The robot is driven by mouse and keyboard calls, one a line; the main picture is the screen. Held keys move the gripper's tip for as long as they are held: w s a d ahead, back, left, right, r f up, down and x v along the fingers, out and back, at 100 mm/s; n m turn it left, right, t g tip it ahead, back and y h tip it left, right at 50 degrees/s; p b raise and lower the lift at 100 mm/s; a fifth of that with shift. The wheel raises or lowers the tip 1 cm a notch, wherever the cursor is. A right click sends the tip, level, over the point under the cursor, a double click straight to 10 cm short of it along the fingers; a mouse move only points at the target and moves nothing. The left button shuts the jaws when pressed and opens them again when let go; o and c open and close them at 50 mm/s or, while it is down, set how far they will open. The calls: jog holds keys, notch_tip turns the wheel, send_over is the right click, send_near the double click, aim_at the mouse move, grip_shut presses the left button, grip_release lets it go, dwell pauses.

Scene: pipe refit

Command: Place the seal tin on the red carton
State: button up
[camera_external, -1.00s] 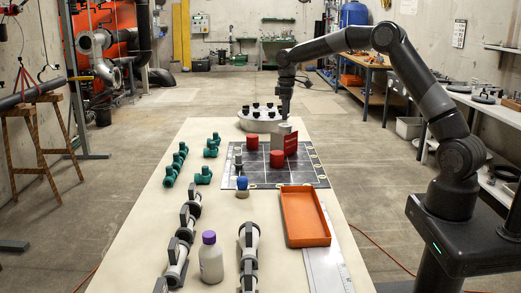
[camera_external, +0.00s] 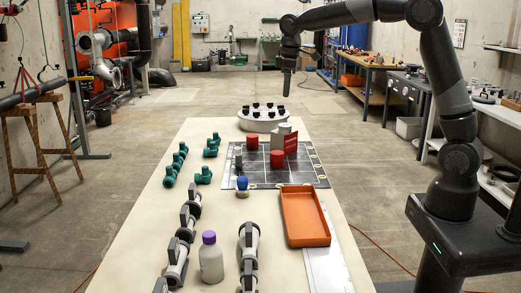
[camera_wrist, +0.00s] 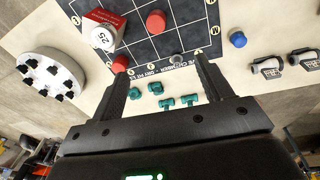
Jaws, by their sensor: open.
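The red carton (camera_external: 291,144) stands on the far right part of the dark gridded mat; it also shows in the wrist view (camera_wrist: 106,17). A pale round tin (camera_external: 284,128) with "25" on its lid shows at the carton's edge, also in the wrist view (camera_wrist: 102,37). I cannot tell whether it rests on the carton or on something beside it. Two red cylinders, one nearer (camera_external: 277,158) and one farther left (camera_external: 252,142), stand on the mat. My gripper (camera_external: 289,69) is open and empty, high above the far end of the table, clear of the tin.
A round grey stand with black knobs (camera_external: 263,118) is at the table's far end. Teal fittings (camera_external: 203,176) lie left of the mat (camera_external: 310,177). A blue-topped piece (camera_external: 242,184), an orange tray (camera_external: 305,217) and a purple-capped bottle (camera_external: 210,258) stand nearer.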

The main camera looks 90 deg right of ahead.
jog(key=s+a+r+t, duration=0.1)
jog(key=s+a+r, duration=0.15)
jog(key=a, duration=0.45)
jog(key=s+a+r+t, duration=0.1)
jog(key=s+a, duration=0.3)
jog(key=a, duration=0.3)
jog(key=s+a+r, duration=0.1)
jog(key=s+a, duration=0.2)
jog(key=a, duration=0.4)
jog(key=s+a+f+t, duration=0.1)
jog(key=s+a+f, duration=0.2)
jog(key=s+a, duration=0.2)
jog(key=s+a+f+n+t+y, duration=0.1)
jog(key=s+a+f, duration=0.2)
jog(key=s+a, duration=0.3)
jog(key=s, duration=0.4)
jog(key=shift+t, duration=0.4)
jog(key=shift+o, duration=0.2)
jog(key=shift+s+a+r, duration=0.1)
